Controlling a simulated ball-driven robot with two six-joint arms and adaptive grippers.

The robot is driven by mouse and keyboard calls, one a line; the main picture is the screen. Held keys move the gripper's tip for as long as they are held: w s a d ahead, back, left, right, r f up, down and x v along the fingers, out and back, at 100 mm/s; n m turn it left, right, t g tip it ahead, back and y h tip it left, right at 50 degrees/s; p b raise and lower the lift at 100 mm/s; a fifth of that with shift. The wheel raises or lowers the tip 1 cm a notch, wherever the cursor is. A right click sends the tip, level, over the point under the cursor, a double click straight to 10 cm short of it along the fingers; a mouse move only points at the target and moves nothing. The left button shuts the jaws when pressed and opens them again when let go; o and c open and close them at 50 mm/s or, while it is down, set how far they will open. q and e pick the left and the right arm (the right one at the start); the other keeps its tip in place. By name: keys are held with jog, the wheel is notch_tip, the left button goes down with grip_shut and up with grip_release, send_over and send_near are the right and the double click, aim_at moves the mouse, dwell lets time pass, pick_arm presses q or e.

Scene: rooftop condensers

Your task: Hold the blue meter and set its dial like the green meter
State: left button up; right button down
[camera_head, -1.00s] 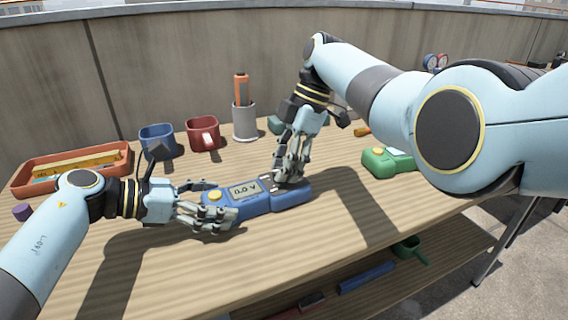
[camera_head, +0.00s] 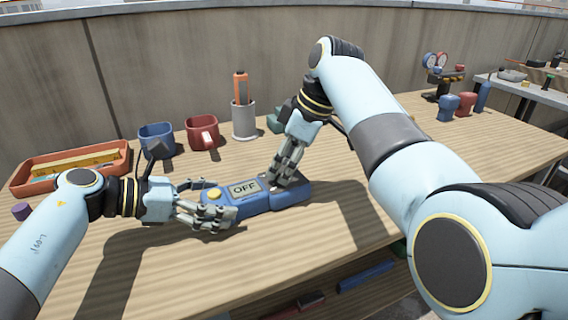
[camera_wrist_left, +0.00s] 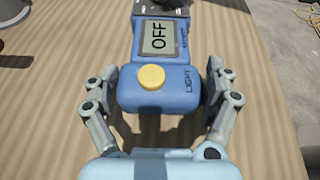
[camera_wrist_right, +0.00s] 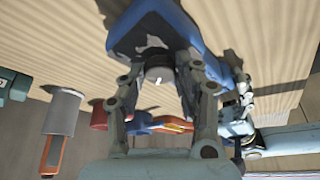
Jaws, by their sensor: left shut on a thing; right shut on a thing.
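The blue meter (camera_head: 300,194) lies on the wooden table with its screen up, reading OFF. Its yellow button end is between the fingers of my left gripper (camera_head: 214,207), shut on the meter's sides; this also shows in the left wrist view (camera_wrist_left: 160,88). My right gripper (camera_head: 284,176) reaches down onto the other half and is shut on the dial (camera_wrist_right: 157,74), a round grey knob with a white mark. The fingers hide the dial in the head view.
An orange tray (camera_head: 122,164), a blue mug (camera_head: 157,140), a red mug (camera_head: 202,131) and a grey cup (camera_head: 243,123) stand at the back left. Twin gauges (camera_head: 436,62) stand far right. The table's front strip is clear.

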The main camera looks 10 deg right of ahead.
dwell(0.5)
jog(key=c, duration=0.9)
grip_release()
jog(key=shift+c, duration=0.2)
jog(key=v, duration=1.2)
jog(key=shift+s, duration=0.1)
